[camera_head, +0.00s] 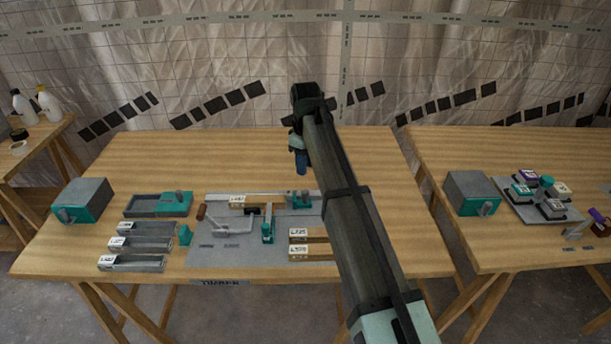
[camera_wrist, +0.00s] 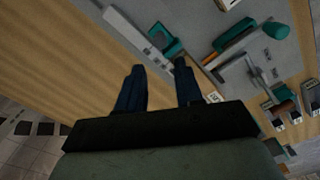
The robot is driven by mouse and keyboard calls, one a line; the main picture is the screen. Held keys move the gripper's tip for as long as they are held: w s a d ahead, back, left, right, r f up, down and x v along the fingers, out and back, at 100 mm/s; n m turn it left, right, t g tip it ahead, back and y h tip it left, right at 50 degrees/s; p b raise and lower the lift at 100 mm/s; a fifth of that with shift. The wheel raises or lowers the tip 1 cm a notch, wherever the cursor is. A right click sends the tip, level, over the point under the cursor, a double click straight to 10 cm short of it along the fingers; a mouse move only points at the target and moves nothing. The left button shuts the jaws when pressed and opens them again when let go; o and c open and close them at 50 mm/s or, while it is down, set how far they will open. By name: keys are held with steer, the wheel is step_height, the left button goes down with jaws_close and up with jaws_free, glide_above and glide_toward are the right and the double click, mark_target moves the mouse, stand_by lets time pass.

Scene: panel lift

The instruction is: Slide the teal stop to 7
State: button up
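The teal stop (camera_head: 301,200) sits at the right part of the pale rail (camera_head: 240,194) along the back of the grey panel (camera_head: 225,240). In the wrist view the teal stop (camera_wrist: 168,43) is a bracket shape beside the rail (camera_wrist: 130,32), just beyond the fingertips. Scale marks on the rail are too small to read. My gripper (camera_head: 301,162) hangs above and behind the stop, apart from it. In the wrist view the two dark blue fingers of my gripper (camera_wrist: 159,70) are spread with nothing between them.
A teal bar with an upright knob (camera_head: 268,228) stands on the panel left of the stop. A crank (camera_head: 222,222), labelled wooden blocks (camera_head: 308,243) and grey trays (camera_head: 140,245) lie nearby. The table's back is clear.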

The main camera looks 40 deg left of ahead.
steer(key=shift+r, duration=1.2)
